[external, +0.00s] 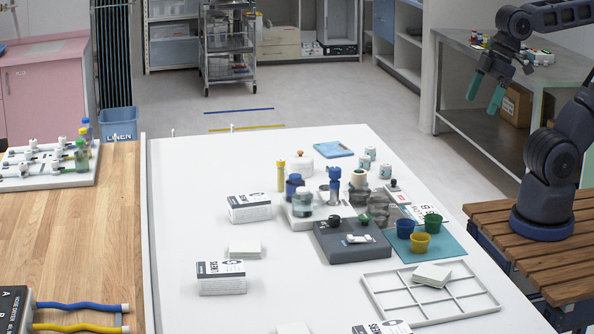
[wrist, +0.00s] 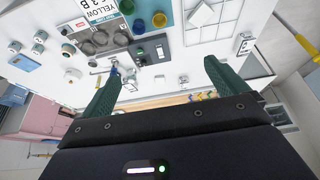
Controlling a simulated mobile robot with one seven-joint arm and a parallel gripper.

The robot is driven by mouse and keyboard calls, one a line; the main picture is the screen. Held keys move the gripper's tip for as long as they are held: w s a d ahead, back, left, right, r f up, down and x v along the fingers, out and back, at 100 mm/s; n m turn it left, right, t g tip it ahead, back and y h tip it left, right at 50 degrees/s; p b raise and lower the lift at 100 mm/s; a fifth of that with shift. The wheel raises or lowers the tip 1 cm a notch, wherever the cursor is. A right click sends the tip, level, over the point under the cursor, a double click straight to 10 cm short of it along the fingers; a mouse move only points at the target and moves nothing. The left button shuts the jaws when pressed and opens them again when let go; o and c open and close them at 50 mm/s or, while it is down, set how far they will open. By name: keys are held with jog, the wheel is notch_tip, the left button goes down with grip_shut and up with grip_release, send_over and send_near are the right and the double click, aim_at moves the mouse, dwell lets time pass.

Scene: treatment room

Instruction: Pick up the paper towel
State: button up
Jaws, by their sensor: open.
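Several folded white pads look like paper towels; which one is meant I cannot tell. One white pad (external: 432,275) lies tilted on the white divided tray (external: 377,306) at the table's right; it also shows near the top of the wrist view (wrist: 203,14). Another white pad (external: 245,248) lies flat between two printed boxes, and a third (external: 293,328) is cut off at the bottom edge. My gripper (external: 485,94) is open and empty, raised at the upper right, well away from the pads. In the wrist view its green fingers (wrist: 161,70) are spread apart.
Blue, yellow and green cups (external: 420,243) stand on a teal mat beside the tray. A grey block (external: 340,252), bottles and jars crowd the table's middle. Printed white boxes (external: 221,278) stand on the left. The table's front left is mostly clear.

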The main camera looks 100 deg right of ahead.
jog(key=w+d+r+n+g+h, duration=0.1)
jog(key=w+r+n+g, duration=0.2)
jog(key=w, duration=1.3)
jog(key=n+g+h, duration=0.2)
jog(key=n+h, duration=0.1)
jog(key=n, duration=1)
send_over(245, 247)
jog(key=a, duration=0.3)
jog(key=f, duration=3.5)
jog(key=shift+w, duration=0.2)
jog(key=shift+h, duration=0.3)
jog(key=shift+x, duration=2.75)
jog(key=shift+s+d+r, duration=0.1)
jog(key=shift+d+r, duration=0.05)
jog(key=shift+d, duration=0.05)
jog(key=c, duration=1.1)
jog(key=shift+o, duration=0.2)
